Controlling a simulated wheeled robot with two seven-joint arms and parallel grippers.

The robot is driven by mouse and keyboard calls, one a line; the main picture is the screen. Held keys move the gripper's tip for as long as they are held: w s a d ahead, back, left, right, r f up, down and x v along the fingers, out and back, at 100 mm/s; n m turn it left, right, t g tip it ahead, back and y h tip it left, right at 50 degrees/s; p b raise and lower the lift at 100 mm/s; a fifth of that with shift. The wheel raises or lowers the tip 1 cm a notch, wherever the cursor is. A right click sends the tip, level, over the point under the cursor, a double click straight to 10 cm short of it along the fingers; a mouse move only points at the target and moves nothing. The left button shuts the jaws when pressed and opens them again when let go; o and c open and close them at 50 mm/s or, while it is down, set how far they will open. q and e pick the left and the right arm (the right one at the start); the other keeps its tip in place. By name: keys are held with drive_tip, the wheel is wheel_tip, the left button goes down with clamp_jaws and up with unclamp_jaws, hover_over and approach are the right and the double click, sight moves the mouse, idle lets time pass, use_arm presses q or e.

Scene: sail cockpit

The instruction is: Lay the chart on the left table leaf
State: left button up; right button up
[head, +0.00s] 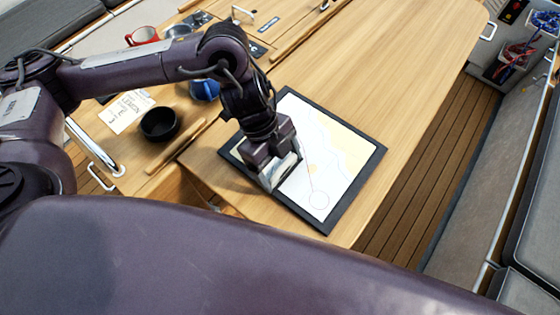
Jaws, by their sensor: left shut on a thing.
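The chart (338,160), a pale sheet with a dark border, is over the near end of the broad wooden table surface (400,70). I cannot tell whether it rests flat or is held slightly above the wood. Its lower corner is close to the table's near edge. My left gripper (281,178) points down at the left part of the chart and is shut on it; the gripper and forearm hide some of that side. My right gripper is not in view.
Left of a wooden rail (177,146) are a black bowl (159,123), a printed card (126,111) and a blue mug (205,90). A red mug (142,36) stands farther back. The wood beyond the chart is clear. A slatted floor (432,165) and grey seats lie to the right.

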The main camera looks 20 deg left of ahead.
use_arm(q)
drive_tip(key=shift+f, duration=0.15)
drive_tip(key=o, duration=1.1)
drive_tip(key=shift+c, duration=0.2)
drive_tip(key=shift+r+p, duration=0.3)
drive_tip(key=shift+r, duration=0.25)
drive_tip(key=shift+w+a+r, duration=0.15)
drive_tip(key=shift+r, duration=0.15)
drive_tip(key=v, duration=1.1)
drive_tip(key=shift+a, duration=0.1)
